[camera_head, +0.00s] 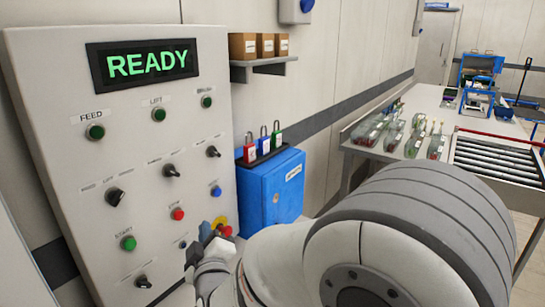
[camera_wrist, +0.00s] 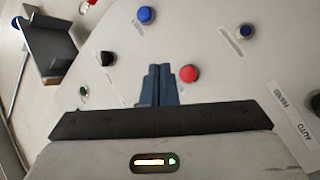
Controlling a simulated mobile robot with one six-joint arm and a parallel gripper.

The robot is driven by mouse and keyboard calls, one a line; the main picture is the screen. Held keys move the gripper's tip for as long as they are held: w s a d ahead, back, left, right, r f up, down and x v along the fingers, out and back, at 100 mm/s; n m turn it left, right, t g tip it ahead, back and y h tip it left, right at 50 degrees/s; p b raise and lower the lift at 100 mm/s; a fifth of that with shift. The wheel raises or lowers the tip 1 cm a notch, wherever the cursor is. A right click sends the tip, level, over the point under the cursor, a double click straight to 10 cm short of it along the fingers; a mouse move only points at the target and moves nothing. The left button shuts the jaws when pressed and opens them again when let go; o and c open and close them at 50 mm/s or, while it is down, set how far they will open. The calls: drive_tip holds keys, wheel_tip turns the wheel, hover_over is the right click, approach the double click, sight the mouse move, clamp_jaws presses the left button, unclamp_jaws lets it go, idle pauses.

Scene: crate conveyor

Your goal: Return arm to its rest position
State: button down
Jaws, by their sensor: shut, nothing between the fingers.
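My gripper (camera_wrist: 158,72) shows in the wrist view as two blue-grey fingers pressed together, with nothing between them. They point at the pale control panel, beside a red button (camera_wrist: 188,74); whether they touch the panel cannot be told. In the head view my arm reaches from the lower right towards the lower right edge of the control panel (camera_head: 60,75). The panel's display (camera_head: 143,63) reads READY in green.
The panel carries several buttons and black knobs, including a green START button (camera_head: 128,243). A blue box (camera_head: 285,195) and a shelf (camera_head: 264,65) with small cartons are on the wall to its right.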

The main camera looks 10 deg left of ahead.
drive_tip(key=d+r+m+g+h+p, duration=0.2)
drive_tip(key=d+m+g+p, duration=0.15)
drive_tip(key=d, duration=0.65)
drive_tip(key=d+r+m+g+h+p, duration=0.1)
drive_tip(key=d+m+g+h+p, duration=0.2)
drive_tip(key=d, duration=0.8)
drive_tip(key=s+d+r+m+g+h+p, duration=0.2)
drive_tip(key=s+d+m+g, duration=0.5)
drive_tip(key=s+d, duration=0.8)
drive_tip(key=shift+d+m+g+h+p, duration=0.35)
drive_tip(key=shift+d+m+h+p, duration=0.25)
drive_tip(key=shift+d+m+p, duration=0.2)
